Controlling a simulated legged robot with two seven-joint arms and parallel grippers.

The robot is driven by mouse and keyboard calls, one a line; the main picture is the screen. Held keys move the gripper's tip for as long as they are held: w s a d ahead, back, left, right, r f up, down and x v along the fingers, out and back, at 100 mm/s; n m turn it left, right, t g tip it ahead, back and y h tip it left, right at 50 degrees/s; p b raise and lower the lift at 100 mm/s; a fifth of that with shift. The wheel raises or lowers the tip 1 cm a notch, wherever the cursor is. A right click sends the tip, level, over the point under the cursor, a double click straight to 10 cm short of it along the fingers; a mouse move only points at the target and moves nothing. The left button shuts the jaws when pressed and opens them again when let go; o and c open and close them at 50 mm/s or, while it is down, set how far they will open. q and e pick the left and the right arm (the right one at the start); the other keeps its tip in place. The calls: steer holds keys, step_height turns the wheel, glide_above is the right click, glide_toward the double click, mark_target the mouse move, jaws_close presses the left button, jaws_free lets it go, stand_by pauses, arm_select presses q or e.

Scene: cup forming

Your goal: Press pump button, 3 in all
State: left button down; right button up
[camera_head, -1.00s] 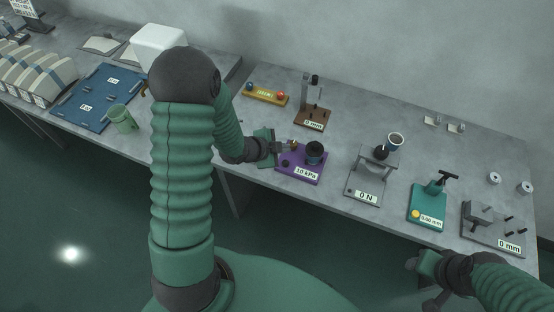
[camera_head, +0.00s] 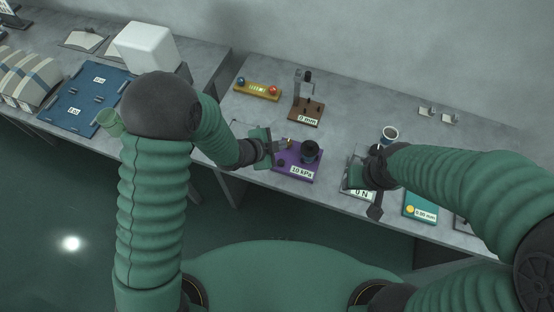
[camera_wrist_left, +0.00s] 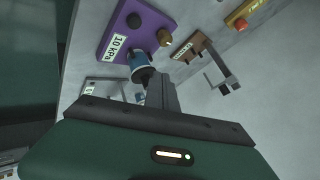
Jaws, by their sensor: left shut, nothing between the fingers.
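The purple unit (camera_head: 285,171) has a label reading 10 kPa (camera_head: 301,171). On it are a dark cylinder (camera_head: 309,151), a round black knob (camera_head: 281,162) and a small brass knob (camera_head: 289,142); which one is the pump button is not marked. In the left wrist view the black knob (camera_wrist_left: 133,20), brass knob (camera_wrist_left: 164,37) and blue-black cylinder (camera_wrist_left: 141,66) show.
Right of the purple unit is the grey 0 N stand (camera_head: 347,187), largely hidden by my right gripper, with a white cup (camera_head: 390,133) behind it. A brown gauge stand (camera_head: 305,110) and yellow block (camera_head: 257,90) stand behind. A green unit (camera_head: 418,204) is farther right.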

mark_target(279, 164)
arm_select(q)
step_height(279, 164, down, 9)
steer(key=b, duration=0.7)
steer(key=shift+w, duration=0.1)
steer(key=shift+a, duration=0.1)
stand_by(1.5)
steer(key=shift+f+b, duration=0.3)
steer(key=shift+b, duration=0.2)
steer(key=shift+f+b, duration=0.45)
steer(key=shift+f, duration=0.1)
stand_by(0.4)
steer(key=shift+r+p, duration=0.75)
steer(key=shift+r, duration=0.2)
